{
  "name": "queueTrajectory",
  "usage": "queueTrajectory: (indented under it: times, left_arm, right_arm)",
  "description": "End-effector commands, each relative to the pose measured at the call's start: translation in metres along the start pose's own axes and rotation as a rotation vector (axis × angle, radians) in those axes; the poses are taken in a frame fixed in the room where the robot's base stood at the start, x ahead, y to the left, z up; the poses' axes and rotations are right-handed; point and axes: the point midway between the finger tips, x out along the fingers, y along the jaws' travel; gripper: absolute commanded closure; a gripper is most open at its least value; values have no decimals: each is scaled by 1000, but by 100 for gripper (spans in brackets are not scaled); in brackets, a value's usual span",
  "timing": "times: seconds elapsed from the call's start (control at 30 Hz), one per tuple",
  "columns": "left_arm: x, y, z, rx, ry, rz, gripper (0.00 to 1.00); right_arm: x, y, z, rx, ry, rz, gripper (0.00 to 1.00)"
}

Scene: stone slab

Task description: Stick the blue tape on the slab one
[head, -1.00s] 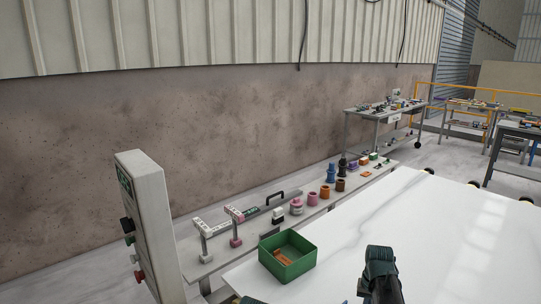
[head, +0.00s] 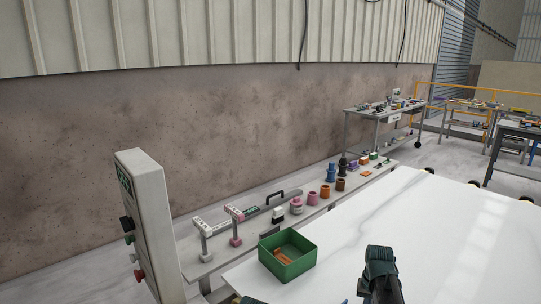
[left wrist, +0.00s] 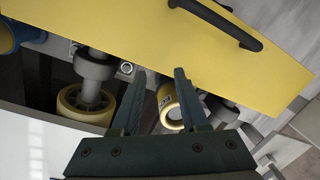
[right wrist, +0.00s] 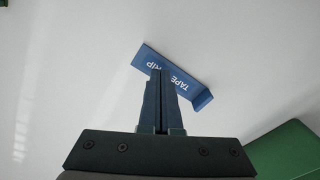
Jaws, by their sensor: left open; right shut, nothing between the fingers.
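The blue tape strip (right wrist: 178,78), with white lettering, lies on the white slab (right wrist: 60,100) in the right wrist view. Its right end is bent. My right gripper (right wrist: 160,72) is shut and empty, with its fingertips over the strip's middle; I cannot tell whether they touch it. In the head view the slab (head: 440,235) fills the lower right, and part of my right arm covers its near part. A small blue bit shows beside that arm. My left gripper (left wrist: 159,73) is open and empty, above rollers and a yellow panel.
A green box (head: 291,268) with an orange piece inside stands at the slab's left edge. A narrow bench beyond holds stamps, a handled tool and several coloured bottles. A grey control post (head: 150,220) stands at left. The slab's far part is clear.

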Motion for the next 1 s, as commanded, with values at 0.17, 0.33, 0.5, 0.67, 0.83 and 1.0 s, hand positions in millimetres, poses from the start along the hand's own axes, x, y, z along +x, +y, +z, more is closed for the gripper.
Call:
queueTrajectory:
  times: [0.17,0.33,0.5,0.67,0.83,1.0]
  left_arm:
    - [5,0,0,0,0,0,56]
    - [8,1,0,0,0,0,56]
    - [11,1,-1,0,0,0,56]
    - [12,1,-1,0,0,0,56]
    - [12,1,-1,0,0,0,56]
    - [12,1,-1,0,0,0,56]
  right_arm:
    - [5,0,0,0,0,0,100]
    - [8,0,0,0,0,0,100]
    - [11,0,0,0,0,0,100]
    - [12,0,0,0,0,0,100]
    - [12,0,0,0,0,0,100]
    - [12,0,0,0,0,0,100]
